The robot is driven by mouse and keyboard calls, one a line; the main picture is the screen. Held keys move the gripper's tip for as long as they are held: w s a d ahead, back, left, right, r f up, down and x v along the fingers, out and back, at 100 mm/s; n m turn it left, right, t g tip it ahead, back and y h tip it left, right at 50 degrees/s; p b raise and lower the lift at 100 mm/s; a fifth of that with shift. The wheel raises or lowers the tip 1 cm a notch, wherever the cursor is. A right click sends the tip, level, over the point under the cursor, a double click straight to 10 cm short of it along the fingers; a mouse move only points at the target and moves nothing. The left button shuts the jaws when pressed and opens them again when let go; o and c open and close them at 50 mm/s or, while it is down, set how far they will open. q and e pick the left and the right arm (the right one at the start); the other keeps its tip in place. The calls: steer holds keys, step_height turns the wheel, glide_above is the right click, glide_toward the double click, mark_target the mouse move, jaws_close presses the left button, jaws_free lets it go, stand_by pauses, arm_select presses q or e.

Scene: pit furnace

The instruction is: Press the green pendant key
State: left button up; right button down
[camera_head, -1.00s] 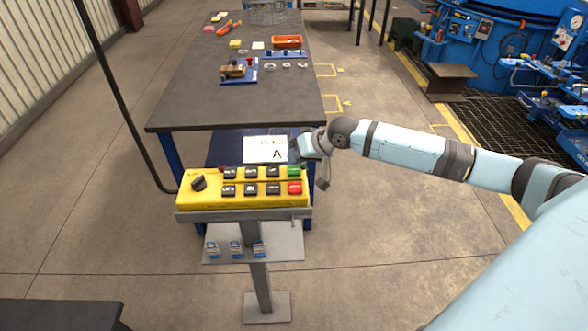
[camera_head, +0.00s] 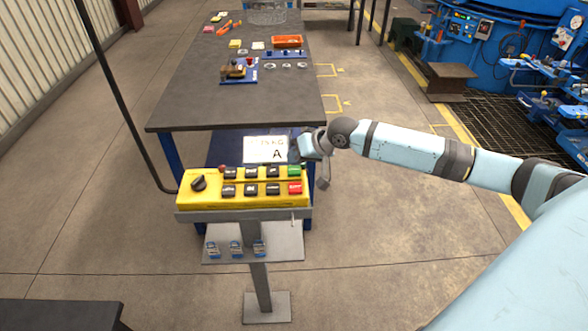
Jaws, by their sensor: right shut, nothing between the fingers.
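The yellow pendant (camera_head: 215,201) lies on a grey stand in the middle of the view. It has a black knob, two rows of black keys, a green key (camera_head: 294,171) at the right end of the back row and a red key (camera_head: 295,187) in front of it. My right gripper (camera_head: 297,158) comes in from the right and is shut and empty. Its tip is at the back edge of the green key; I cannot tell whether they touch. The green key is mostly visible. My left gripper is not in view.
A white card marked A (camera_head: 265,149) stands behind the pendant. A dark workbench (camera_head: 195,105) with small parts and an orange tray (camera_head: 287,41) lies beyond. Several small padlock-like items (camera_head: 236,249) sit on the stand's lower shelf. A black cable rises at left.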

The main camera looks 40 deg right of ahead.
steer(key=shift+f, duration=0.15)
steer(key=shift+f+p, duration=0.2)
steer(key=shift+p, duration=0.1)
steer(key=shift+f, duration=0.55)
stand_by(0.5)
steer(key=shift+r, duration=0.2)
steer(key=shift+r+p, duration=0.6)
steer(key=shift+p, duration=0.4)
steer(key=shift+r, duration=0.1)
